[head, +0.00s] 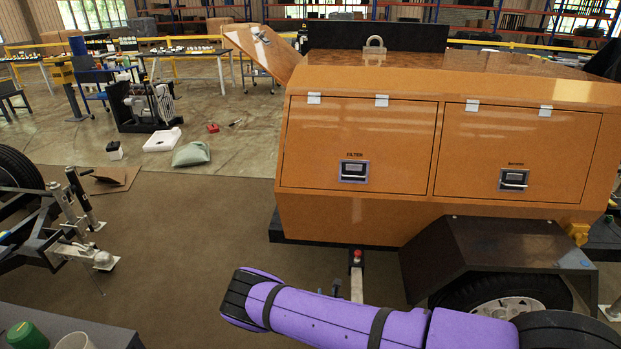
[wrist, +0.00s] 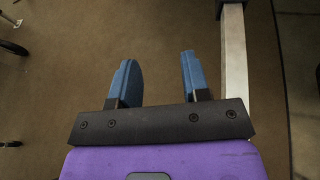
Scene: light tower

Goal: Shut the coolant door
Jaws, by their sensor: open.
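An orange panel (head: 262,50) stands swung out at the left end of the orange light tower housing (head: 350,215). It looks like the open coolant door, but I can read no label on it. My gripper (wrist: 157,80) shows in the wrist view with its two blue fingers apart and nothing between them, above brown floor. In the head view my purple arm reaches left across the bottom, low in front of the housing and well below the open panel. The fingers are not clear in that view.
The filter door (head: 360,145) and battery door (head: 515,150) lie closed on the housing's front. A dark fender (head: 490,245) juts out at lower right. A grey metal post (wrist: 236,70) stands right of my fingers. Floor left of the housing is mostly clear.

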